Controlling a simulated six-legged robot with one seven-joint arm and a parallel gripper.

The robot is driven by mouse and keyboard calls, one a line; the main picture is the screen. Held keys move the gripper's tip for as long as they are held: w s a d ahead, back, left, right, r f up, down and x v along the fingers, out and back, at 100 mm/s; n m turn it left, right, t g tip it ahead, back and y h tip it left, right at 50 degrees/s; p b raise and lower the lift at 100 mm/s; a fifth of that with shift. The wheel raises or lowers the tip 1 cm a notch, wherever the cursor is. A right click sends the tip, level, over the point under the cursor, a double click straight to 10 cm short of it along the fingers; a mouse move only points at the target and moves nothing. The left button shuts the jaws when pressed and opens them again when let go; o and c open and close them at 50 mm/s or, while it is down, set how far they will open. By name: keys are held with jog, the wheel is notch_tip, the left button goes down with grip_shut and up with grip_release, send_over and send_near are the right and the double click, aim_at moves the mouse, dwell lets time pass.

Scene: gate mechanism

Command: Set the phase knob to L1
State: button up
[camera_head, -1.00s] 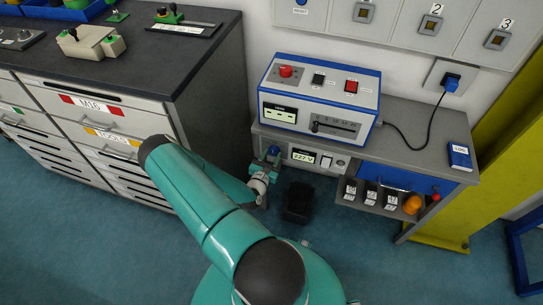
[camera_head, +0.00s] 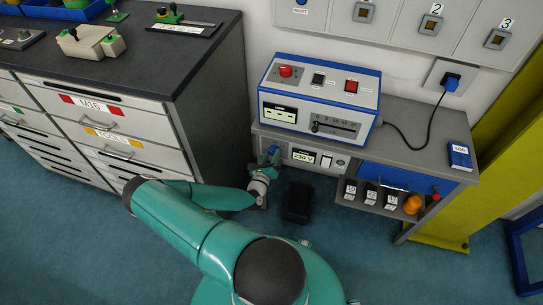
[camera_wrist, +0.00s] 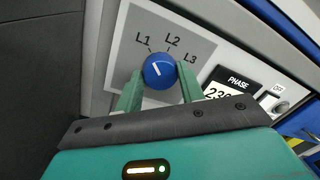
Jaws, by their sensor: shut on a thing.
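In the wrist view the blue phase knob (camera_wrist: 159,69) sits on a grey plate marked L1 (camera_wrist: 143,40), L2 (camera_wrist: 172,41) and L3 (camera_wrist: 190,57). Its white line tilts up and left, towards L1. My gripper (camera_wrist: 160,77) has one green finger on each side of the knob and is shut on it. In the head view my gripper (camera_head: 270,157) is at the left end of the panel under the bench top, where the knob is mostly hidden. The phase display (camera_head: 303,156) reads about 230 V.
A blue and white control box (camera_head: 318,97) stands on the bench above the panel. A drawer cabinet (camera_head: 85,130) is close on the left. A black object (camera_head: 297,202) is on the floor below the panel, and a power cord (camera_head: 424,140) hangs at the right.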

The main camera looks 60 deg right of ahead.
jog(key=shift+n, duration=0.3)
jog(key=o, duration=1)
jog(key=shift+c, duration=0.2)
jog(key=shift+a, duration=0.1)
jog(key=s+a, duration=0.1)
jog(key=a, duration=1.2)
jog(key=shift+s+a+f, duration=0.3)
jog(key=shift+s+f, duration=0.05)
